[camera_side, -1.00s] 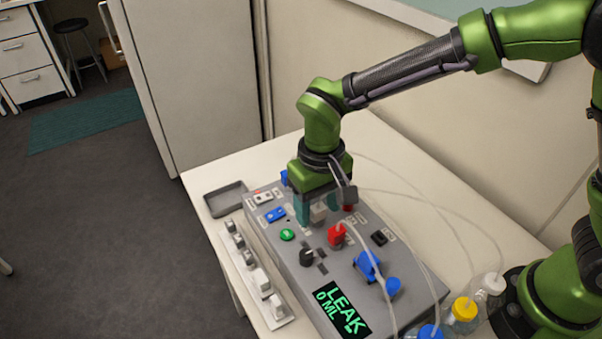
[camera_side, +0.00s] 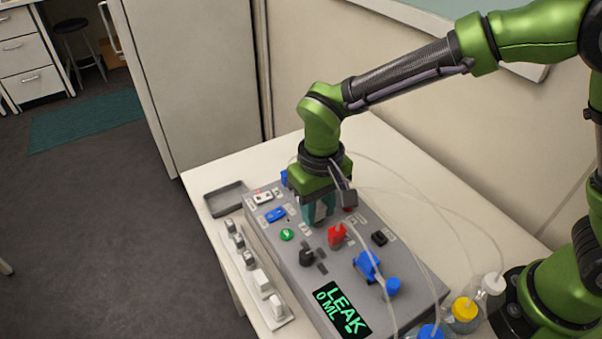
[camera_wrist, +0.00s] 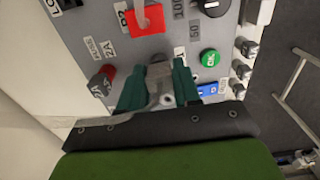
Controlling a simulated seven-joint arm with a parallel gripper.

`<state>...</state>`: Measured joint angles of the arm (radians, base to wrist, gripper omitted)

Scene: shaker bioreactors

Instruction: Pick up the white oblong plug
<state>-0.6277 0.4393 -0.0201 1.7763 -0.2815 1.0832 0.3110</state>
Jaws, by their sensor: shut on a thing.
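My gripper (camera_side: 318,211) points down over the far part of the grey console, with its teal fingers closed on the white oblong plug (camera_side: 321,210). In the wrist view, my gripper (camera_wrist: 158,92) has a finger on each side of the plug (camera_wrist: 159,76), which looks grey in shadow. The plug's lower end is low at the console face; I cannot tell whether it is seated or lifted clear. The fingers hide most of it in the side view.
The grey console (camera_side: 350,268) carries a red connector (camera_side: 336,236), a blue valve (camera_side: 367,265), a green button (camera_side: 287,235) and a black knob (camera_side: 307,257) close by. A plug rack (camera_side: 256,277) and grey tray (camera_side: 225,199) lie left. Thin tubes arc on the right.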

